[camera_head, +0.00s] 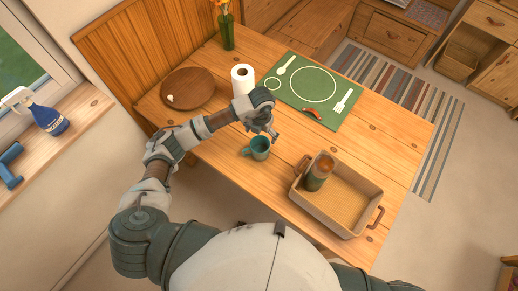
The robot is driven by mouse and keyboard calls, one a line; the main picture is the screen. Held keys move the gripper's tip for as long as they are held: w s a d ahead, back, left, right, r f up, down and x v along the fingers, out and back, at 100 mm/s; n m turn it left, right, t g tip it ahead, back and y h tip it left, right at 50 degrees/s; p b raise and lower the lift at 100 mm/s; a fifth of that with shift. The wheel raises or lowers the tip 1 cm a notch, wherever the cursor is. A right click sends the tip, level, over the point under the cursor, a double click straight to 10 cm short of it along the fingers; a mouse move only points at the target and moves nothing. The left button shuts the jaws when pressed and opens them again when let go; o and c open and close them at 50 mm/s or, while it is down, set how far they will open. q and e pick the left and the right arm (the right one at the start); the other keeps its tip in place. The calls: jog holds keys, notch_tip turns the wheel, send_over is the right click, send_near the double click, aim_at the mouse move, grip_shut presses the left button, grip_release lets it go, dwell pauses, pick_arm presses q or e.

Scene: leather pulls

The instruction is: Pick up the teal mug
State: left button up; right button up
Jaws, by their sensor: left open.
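The teal mug (260,149) stands upright on the wooden table (212,147), its handle pointing left. My left gripper (268,133) is just above and behind the mug, its fingers pointing down and apart. It is open, and no object shows between its fingers. Whether a fingertip touches the mug's rim cannot be told. My right gripper is not in view.
A tan tray (357,199) holding a jar (318,172) stands to the mug's right.

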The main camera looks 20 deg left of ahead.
pick_arm(q)
send_near(260, 148)
jog(key=s+d+r, duration=0.1)
jog(key=s+r, duration=0.1)
jog(key=s, duration=0.1)
jog(key=f, duration=0.4)
jog(key=f+p, duration=0.1)
jog(key=f, duration=0.1)
jog(key=shift+w+a, duration=0.15)
jog(key=shift+a, duration=0.1)
jog(key=shift+d+f, duration=0.1)
jog(key=shift+f, duration=0.15)
jog(key=shift+r, duration=0.1)
jog(key=c, duration=1.4)
